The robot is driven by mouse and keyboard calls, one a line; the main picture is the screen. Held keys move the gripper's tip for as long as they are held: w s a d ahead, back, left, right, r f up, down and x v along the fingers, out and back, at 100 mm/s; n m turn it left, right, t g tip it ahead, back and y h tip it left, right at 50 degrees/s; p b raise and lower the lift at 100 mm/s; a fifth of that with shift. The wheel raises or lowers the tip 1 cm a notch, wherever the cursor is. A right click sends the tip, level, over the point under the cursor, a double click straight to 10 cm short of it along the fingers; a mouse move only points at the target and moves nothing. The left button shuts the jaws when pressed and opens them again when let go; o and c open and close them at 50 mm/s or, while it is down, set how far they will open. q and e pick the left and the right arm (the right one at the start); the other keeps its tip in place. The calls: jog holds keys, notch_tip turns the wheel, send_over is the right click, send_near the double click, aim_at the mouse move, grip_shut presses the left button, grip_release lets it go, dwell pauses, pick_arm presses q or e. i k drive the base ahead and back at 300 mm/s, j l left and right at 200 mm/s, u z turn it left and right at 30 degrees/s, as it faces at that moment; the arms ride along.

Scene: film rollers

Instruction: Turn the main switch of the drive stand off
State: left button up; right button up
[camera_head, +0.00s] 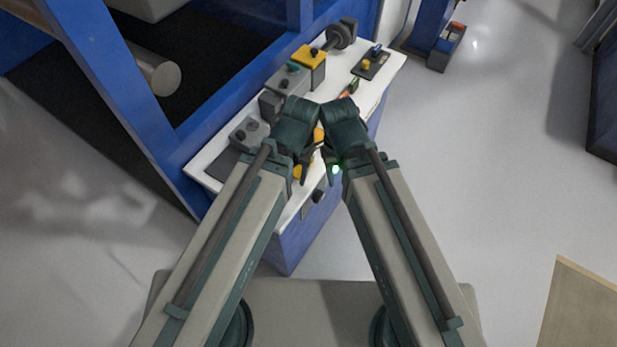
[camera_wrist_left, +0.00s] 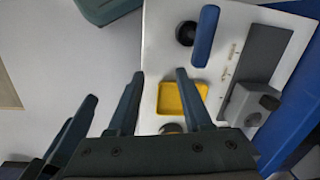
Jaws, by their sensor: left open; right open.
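The drive stand's white top (camera_head: 225,150) carries several controls, and I cannot tell for sure which is the main switch. A black knob (camera_head: 318,196) on a small plate sits at the near end; in the left wrist view a black knob (camera_wrist_left: 186,33) shows beside a blue bar (camera_wrist_left: 205,36). A yellow square piece (camera_wrist_left: 182,98) lies below them in that view. A grey box with a dark knob (camera_head: 250,133) stands at the left edge. My left gripper (camera_head: 304,168) is open above the top, its fingers (camera_wrist_left: 160,78) apart and empty. My right gripper (camera_head: 331,168) is open close beside it.
A yellow-topped box (camera_head: 309,58), a grey box with a green button (camera_head: 290,75) and a dark control plate (camera_head: 370,62) stand farther back. The blue frame (camera_head: 130,100) rises on the left.

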aim_at(317, 198)
jog(key=k+l+z, duration=0.55)
jog(key=z, duration=0.3)
